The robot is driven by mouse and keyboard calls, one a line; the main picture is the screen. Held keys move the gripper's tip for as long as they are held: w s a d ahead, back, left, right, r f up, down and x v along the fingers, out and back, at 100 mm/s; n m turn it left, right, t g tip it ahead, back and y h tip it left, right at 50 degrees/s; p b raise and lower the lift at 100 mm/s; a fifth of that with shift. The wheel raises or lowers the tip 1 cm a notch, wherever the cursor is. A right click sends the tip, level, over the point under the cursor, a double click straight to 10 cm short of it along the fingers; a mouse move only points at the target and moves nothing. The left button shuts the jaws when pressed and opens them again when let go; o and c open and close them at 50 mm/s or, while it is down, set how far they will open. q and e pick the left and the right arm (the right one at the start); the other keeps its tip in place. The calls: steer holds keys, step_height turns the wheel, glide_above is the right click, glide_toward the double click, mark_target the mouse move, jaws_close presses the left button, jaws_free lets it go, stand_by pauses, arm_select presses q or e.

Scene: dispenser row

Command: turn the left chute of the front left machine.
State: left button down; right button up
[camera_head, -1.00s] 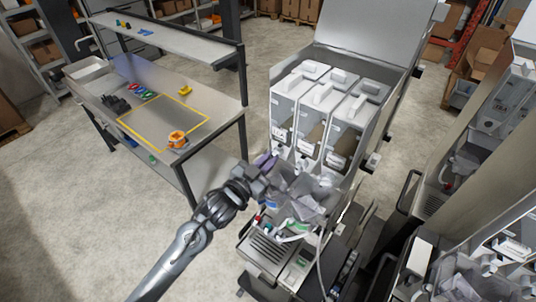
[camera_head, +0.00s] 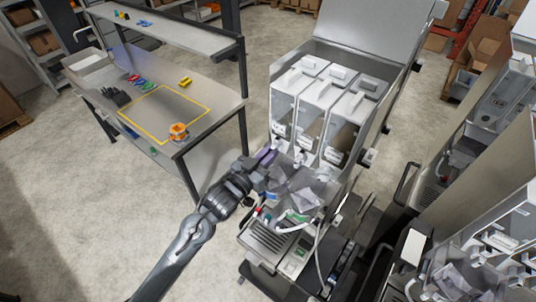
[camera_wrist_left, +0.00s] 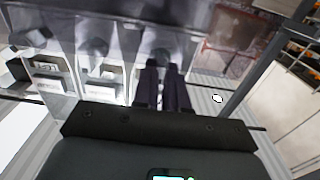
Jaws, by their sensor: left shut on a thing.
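The front left machine (camera_head: 272,237) stands in the middle of the head view, with three clear-fronted canisters side by side. Translucent grey chutes (camera_head: 304,176) sit below the canisters and partly overlap in the picture. My left gripper (camera_head: 267,157) comes in from the left, with its purple fingers at the left end of the chute row. It is shut on the left chute, which is mostly hidden by the fingers in the head view. In the left wrist view the two dark fingers (camera_wrist_left: 163,85) are close together against a blurred grey chute (camera_wrist_left: 160,48). My right gripper is not in view.
A workbench (camera_head: 150,75) with a yellow outlined area and an orange item (camera_head: 178,131) stands to the left. More machines (camera_head: 475,250) stand close on the right. A hose (camera_head: 318,255) hangs at the machine's front. Open floor (camera_head: 70,200) lies at the left.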

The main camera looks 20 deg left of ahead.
arm_select(q)
steer(key=c, duration=1.2)
jaws_free()
steer(key=shift+o, duration=0.2)
steer(key=b+v, duration=0.3)
steer(key=v, duration=0.7)
steer(key=shift+s, duration=0.4)
steer(key=shift+a, duration=0.1)
